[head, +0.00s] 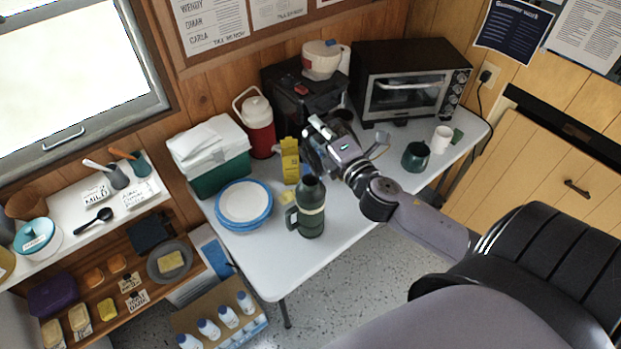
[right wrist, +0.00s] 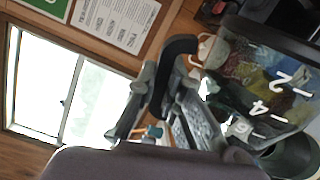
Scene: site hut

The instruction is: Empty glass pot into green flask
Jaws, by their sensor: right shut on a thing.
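My right gripper (head: 322,138) is above the table, just behind and above the green flask (head: 311,212). It is shut on the black handle (right wrist: 178,68) of the glass pot (right wrist: 262,92). In the right wrist view the pot is steeply tilted, its 2 mark higher than its 6 mark. I see no dark liquid through the glass. The flask's dark green rim shows below the pot in that view (right wrist: 292,157). The flask stands upright with a pale band and a side handle. In the head view the pot is mostly hidden by the gripper. My left gripper is out of view.
Blue-rimmed plates (head: 244,204) lie left of the flask, with a yellow carton (head: 290,160) behind it. A green mug (head: 415,157) and white cup (head: 441,139) stand at right. A toaster oven (head: 410,85) is behind. The table's front is clear.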

